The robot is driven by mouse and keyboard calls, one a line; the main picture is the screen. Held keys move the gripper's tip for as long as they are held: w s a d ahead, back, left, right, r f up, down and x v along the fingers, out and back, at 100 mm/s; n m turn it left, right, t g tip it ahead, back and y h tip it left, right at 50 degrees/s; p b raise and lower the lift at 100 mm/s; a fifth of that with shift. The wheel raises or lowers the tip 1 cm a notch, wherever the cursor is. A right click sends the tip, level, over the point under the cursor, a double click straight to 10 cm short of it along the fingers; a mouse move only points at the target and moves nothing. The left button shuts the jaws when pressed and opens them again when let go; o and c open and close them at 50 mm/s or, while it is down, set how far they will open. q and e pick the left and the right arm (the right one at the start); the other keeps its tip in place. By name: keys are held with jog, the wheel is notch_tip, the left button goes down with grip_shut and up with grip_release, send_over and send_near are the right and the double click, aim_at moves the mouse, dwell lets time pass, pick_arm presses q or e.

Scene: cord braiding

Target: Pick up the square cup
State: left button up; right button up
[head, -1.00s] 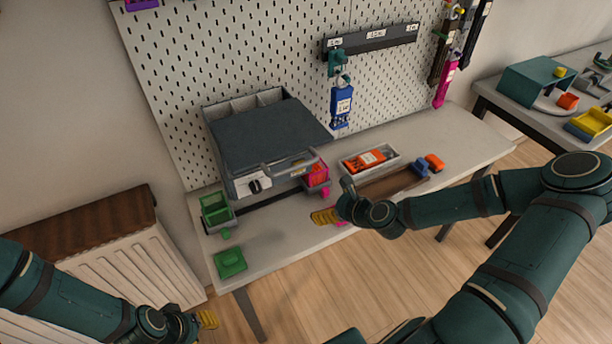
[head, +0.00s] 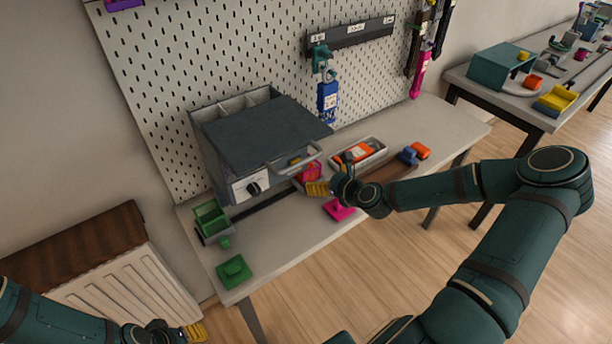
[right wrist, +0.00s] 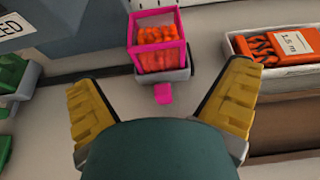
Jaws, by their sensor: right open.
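A pink square cup (head: 312,171) holding orange pieces sits in a small grey holder in front of the drawer box. It also shows at the top middle of the right wrist view (right wrist: 158,45), upright, with a pink tab below it. A green square cup (head: 211,217) stands at the table's left end. My right gripper (head: 317,188) is open and empty, just in front of the pink cup; in the right wrist view its yellow fingers (right wrist: 162,85) are spread wide, the cup beyond them. My left gripper (head: 195,332) is low at the bottom left, its fingers partly hidden.
A grey drawer box (head: 262,135) stands behind the cups. A white tray (head: 375,147) with an orange labelled pack lies to the right. A pink lid (head: 338,209) and a green lid (head: 234,271) lie near the front edge. A pegboard (head: 240,60) rises behind.

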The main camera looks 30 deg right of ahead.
aim_at(313, 171)
jog(key=x, duration=0.2)
jog(key=shift+w+f, duration=0.1)
jog(key=shift+w, duration=0.3)
jog(key=x, duration=0.1)
jog(key=b+x, duration=0.2)
jog(key=x, duration=0.1)
jog(key=shift+w+a+r, duration=0.2)
jog(key=shift+a+r, duration=0.05)
jog(key=shift+r, duration=0.05)
jog(key=shift+w+f, duration=0.15)
jog(key=shift+w, duration=0.4)
jog(key=shift+s, duration=0.1)
jog(key=c, duration=1.1)
